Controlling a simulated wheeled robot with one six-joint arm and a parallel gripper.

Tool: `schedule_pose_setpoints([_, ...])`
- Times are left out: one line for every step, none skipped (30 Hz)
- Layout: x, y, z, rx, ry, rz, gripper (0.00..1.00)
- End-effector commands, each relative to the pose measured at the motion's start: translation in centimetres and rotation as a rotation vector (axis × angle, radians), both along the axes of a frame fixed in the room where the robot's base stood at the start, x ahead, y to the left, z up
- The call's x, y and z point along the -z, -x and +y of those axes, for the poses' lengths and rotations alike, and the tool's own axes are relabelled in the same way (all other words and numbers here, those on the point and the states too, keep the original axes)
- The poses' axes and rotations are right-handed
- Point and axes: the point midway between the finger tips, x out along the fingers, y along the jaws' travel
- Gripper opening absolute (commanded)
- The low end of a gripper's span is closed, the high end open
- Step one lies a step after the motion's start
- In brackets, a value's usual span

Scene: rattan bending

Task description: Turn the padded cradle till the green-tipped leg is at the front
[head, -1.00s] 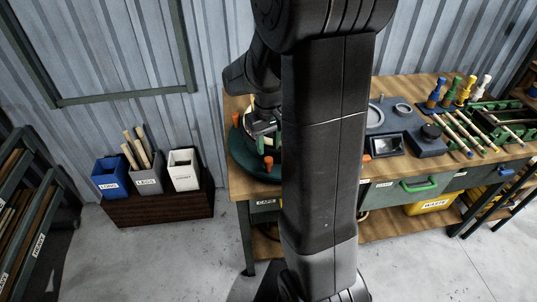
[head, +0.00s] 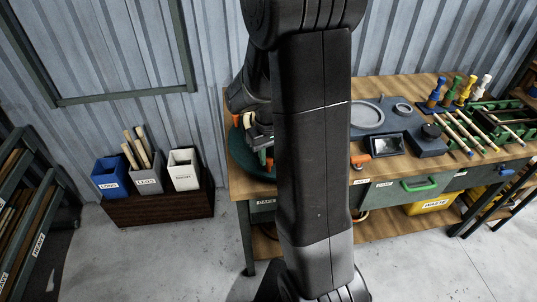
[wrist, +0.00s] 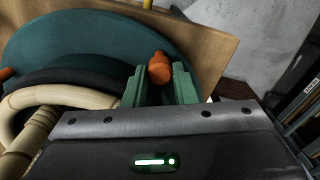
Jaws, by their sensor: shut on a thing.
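The padded cradle shows in the wrist view as a round teal base (wrist: 85,38) with a dark padded ring (wrist: 75,72) and a pale bent rattan frame (wrist: 75,99) over it. My gripper (wrist: 159,68) is shut on an orange knob (wrist: 160,70) at the base's rim, with a green finger on each side. Another orange knob (wrist: 6,73) shows at the left edge. In the head view the teal base (head: 240,160) sits at the bench's left end, partly hidden by my arm. I cannot make out the green-tipped leg.
The wooden bench (head: 390,95) carries a grey fixture with a screen (head: 388,145), colored-handled tools (head: 465,92) and a green rack (head: 500,122). Blue (head: 110,175), grey and white bins stand on a low box at left. The floor in front is clear.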

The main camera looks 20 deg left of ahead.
Motion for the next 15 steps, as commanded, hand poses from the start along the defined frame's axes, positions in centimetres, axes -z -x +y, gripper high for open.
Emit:
schedule_pose_setpoints([0.0, 0.0, 0.1, 0.005, 0.0, 0.0, 0.0])
schedule_pose_setpoints([0.0, 0.0, 0.2, 0.011, 0.0, 0.0, 0.0])
schedule_pose_setpoints([0.0, 0.0, 0.5, 0.025, 0.0, 0.0, 0.0])
schedule_pose_setpoints([0.0, 0.0, 0.8, 0.038, 0.0, 0.0, 0.0])
schedule_pose_setpoints([0.0, 0.0, 1.1, 0.055, 0.0, 0.0, 0.0])
schedule_pose_setpoints([0.0, 0.0, 1.6, 0.081, -0.001, -0.001, 0.0])
schedule_pose_setpoints([0.0, 0.0, 2.0, 0.103, -0.001, -0.001, 0.0])
schedule_pose_setpoints([0.0, 0.0, 2.4, 0.126, -0.001, -0.001, 0.0])
schedule_pose_setpoints([0.0, 0.0, 2.9, 0.157, -0.001, -0.001, 0.0])
schedule_pose_setpoints([-0.1, 0.0, 3.3, 0.18, -0.001, -0.001, 0.0])
schedule_pose_setpoints([-0.1, -0.1, 3.7, 0.202, -0.001, -0.001, 0.0])
schedule_pose_setpoints([0.0, -0.1, 4.1, 0.23, 0.0, 0.0, 0.0])
schedule_pose_setpoints([0.0, -0.2, 4.4, 0.25, 0.0, 0.0, 0.0])
schedule_pose_setpoints([-0.1, -0.2, 4.7, 0.267, -0.001, -0.001, 0.0])
schedule_pose_setpoints([-0.1, -0.3, 5.0, 0.287, -0.001, -0.001, 0.0])
